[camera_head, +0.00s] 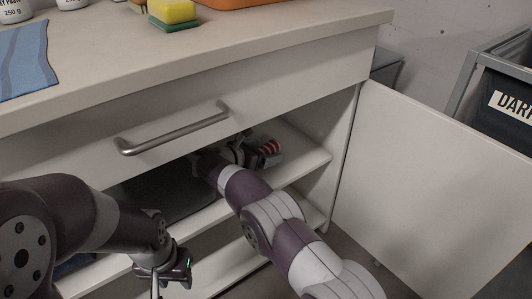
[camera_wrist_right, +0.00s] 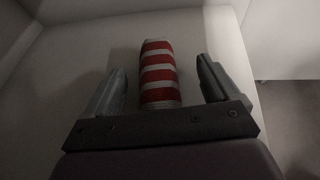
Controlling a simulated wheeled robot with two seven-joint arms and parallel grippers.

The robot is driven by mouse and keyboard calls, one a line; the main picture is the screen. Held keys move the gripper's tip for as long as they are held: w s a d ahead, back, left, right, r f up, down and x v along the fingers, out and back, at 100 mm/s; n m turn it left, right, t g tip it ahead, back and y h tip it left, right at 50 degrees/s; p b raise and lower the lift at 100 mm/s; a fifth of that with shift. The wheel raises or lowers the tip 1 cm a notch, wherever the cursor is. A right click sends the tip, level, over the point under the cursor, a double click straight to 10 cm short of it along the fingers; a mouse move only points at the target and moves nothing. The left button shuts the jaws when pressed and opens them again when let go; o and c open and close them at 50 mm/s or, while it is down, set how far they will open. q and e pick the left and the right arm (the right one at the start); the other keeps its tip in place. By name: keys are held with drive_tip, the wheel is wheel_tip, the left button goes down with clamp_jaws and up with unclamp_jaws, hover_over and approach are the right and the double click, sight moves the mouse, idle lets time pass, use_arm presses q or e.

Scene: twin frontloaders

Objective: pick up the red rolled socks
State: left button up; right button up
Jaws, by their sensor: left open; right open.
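The red rolled socks, striped red and white, lie on the cabinet's upper shelf in the head view (camera_head: 270,147). In the right wrist view the roll (camera_wrist_right: 158,75) lies lengthwise between the two fingers, with a gap on each side. My right gripper (camera_wrist_right: 160,88) is open around its near part. In the head view my right gripper (camera_head: 256,152) reaches into the cabinet and is partly hidden by its arm. My left gripper (camera_head: 165,278) is open and outside the cabinet, low in front of the shelves, cut by the frame's bottom edge.
The upper shelf (camera_head: 305,152) also bears a dark grey item (camera_head: 170,190) left of my right arm. The open white door (camera_head: 430,190) stands to the right. A drawer with a metal handle (camera_head: 175,130) is above. A dark bin (camera_head: 505,95) stands beyond the door.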

drive_tip(key=c, duration=1.1)
